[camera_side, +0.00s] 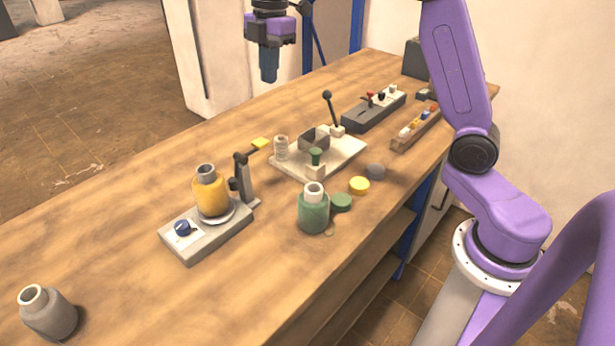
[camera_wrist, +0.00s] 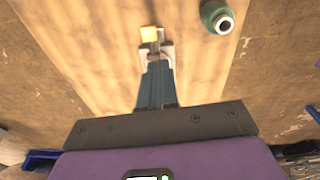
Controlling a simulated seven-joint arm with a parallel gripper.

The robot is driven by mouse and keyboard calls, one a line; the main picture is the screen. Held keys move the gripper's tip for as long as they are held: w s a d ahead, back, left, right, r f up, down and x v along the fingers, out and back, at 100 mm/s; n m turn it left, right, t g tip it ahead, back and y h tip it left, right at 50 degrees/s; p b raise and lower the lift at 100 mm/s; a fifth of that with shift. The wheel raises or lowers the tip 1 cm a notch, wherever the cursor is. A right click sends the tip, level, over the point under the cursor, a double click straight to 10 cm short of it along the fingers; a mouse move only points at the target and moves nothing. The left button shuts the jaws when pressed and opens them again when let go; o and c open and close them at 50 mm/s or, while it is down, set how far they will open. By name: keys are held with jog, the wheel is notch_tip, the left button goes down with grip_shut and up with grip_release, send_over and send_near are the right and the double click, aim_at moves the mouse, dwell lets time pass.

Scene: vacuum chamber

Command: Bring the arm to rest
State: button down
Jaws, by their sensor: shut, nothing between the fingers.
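My gripper (camera_side: 269,78) hangs high above the far side of the workbench (camera_side: 110,240) in the side view, fingers pointing down. Its fingers are shut with nothing between them. In the wrist view the closed fingers (camera_wrist: 156,68) point toward a yellow-tipped part (camera_wrist: 149,33). They look apart from the bench items in the side view. My purple arm links stand at the right, and the link joining them to the gripper is out of frame at the top.
A hotplate-like stand (camera_side: 205,240) holds a yellow bottle (camera_side: 210,192). A green bottle (camera_side: 313,210), grey bottle (camera_side: 48,312), several round lids, a lever fixture plate (camera_side: 345,157), a switch box (camera_side: 372,112) and a small-parts tray (camera_side: 415,130) stand on the bench. The front left is mostly clear.

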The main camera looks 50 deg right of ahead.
jog(key=s+a+f+m, duration=0.1)
jog(key=s+a+f, duration=0.15)
jog(key=s, duration=0.55)
jog(key=s+a+f+m, duration=0.15)
jog(key=s+a, duration=0.25)
jog(key=s, duration=0.4)
jog(key=s+d+f+m, duration=0.2)
jog(key=s+d+f, duration=0.1)
jog(key=s, duration=0.6)
jog(key=s+d+f+m, duration=0.1)
jog(key=s+d+f, duration=0.2)
jog(key=s, duration=0.7)
jog(key=shift+f+m+h, duration=0.35)
jog(key=shift+f+h, duration=0.05)
jog(key=shift+f, duration=0.2)
